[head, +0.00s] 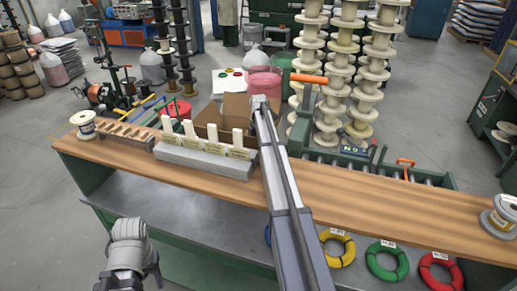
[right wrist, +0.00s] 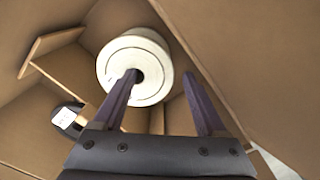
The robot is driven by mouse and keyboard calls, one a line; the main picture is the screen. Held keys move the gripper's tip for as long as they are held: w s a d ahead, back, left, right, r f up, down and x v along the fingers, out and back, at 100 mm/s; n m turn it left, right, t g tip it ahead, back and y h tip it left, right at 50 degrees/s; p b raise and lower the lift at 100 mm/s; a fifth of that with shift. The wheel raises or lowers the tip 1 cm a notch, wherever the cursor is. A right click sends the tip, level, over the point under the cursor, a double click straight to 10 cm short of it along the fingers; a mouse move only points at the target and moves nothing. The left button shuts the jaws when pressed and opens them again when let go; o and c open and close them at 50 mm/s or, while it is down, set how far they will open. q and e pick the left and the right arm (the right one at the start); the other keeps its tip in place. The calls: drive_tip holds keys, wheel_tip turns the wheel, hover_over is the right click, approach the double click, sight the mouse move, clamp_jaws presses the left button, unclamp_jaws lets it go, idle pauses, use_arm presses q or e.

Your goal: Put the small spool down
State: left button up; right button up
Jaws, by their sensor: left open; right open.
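In the right wrist view a small white spool (right wrist: 112,62) lies inside a cardboard box, its round end with a dark centre hole facing me. My right gripper (right wrist: 160,78) is open above it. One finger overlaps the hole in the picture; I cannot tell whether it is inside. The other finger is to the right of the spool, apart from it in the picture. In the head view the cardboard box (head: 236,106) stands behind the bench; my right arm reaches to it, and its fingers and the spool are hidden. My left gripper (head: 130,277) is open and empty at lower left, in front of the bench.
The wooden bench (head: 350,195) holds a grey block with white pegs (head: 205,160), a wooden rack (head: 125,134) and a spool at each end (head: 84,121) (head: 503,217). Tall spool stacks (head: 345,90) stand behind. Coloured coils (head: 387,260) lie on the lower shelf. The bench's right half is mostly clear.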

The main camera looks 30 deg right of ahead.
wheel_tip(320, 180, up, 13)
drive_tip(key=p, duration=1.2)
drive_tip(key=shift+f, duration=0.15)
